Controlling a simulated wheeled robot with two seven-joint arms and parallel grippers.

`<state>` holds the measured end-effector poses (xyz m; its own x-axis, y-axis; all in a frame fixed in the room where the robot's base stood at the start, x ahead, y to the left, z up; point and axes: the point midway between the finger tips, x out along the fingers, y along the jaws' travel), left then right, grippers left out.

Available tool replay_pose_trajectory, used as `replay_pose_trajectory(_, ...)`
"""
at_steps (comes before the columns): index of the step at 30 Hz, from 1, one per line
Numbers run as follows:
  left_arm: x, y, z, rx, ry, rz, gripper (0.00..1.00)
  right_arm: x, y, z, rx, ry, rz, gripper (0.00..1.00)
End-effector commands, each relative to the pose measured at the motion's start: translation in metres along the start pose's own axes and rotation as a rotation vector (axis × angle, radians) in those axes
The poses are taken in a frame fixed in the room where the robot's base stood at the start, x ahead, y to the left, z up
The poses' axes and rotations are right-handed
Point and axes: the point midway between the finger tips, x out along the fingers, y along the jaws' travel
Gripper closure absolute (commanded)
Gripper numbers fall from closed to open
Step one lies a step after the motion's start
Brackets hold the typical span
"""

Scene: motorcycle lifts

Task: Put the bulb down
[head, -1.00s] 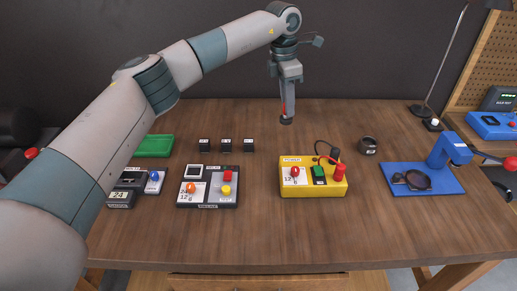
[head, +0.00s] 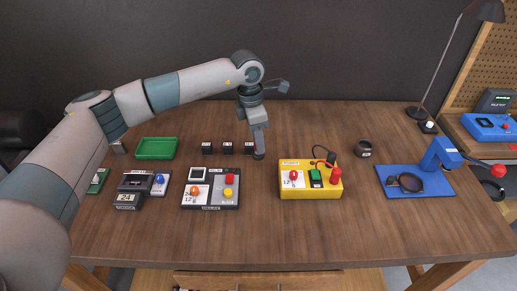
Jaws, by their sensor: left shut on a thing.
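My left gripper (head: 258,150) points down low over the back middle of the table, just right of a row of small black labelled blocks (head: 228,147). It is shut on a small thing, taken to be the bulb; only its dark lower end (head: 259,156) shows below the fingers. That end is at or very near the tabletop; I cannot tell whether it touches. My right gripper is not in view.
A dark round cup (head: 363,148) and a blue stand (head: 415,186) are to the right, with a lamp (head: 437,80) behind. The wood along the front edge is clear.

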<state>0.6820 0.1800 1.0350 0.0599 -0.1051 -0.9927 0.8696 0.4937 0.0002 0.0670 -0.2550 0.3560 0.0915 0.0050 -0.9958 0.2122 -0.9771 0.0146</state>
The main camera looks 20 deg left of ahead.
Motion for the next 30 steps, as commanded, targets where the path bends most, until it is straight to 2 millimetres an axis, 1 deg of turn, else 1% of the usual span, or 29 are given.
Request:
replay_pose_trajectory(4,0.000,0.000,0.000,0.000,0.000,0.000,1.00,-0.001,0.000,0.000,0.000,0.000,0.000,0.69)
replay_pose_trajectory(7,0.005,0.000,-0.001,-0.001,0.001,-0.002,1.00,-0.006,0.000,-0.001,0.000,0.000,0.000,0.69)
replay_pose_trajectory(12,0.023,-0.001,-0.003,-0.001,0.002,-0.003,1.00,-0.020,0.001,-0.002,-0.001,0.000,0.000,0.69)
replay_pose_trajectory(15,0.033,0.000,-0.004,-0.002,0.001,-0.002,1.00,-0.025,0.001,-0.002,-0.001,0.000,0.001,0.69)
replay_pose_trajectory(18,0.039,0.000,-0.005,0.000,0.000,-0.001,1.00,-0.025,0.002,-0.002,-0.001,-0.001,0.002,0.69)
replay_pose_trajectory(29,0.043,0.000,-0.005,0.000,0.000,0.000,1.00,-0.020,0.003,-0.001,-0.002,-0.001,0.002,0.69)
replay_pose_trajectory(30,0.043,0.000,-0.005,0.000,0.000,0.000,0.79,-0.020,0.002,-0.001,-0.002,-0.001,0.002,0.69)
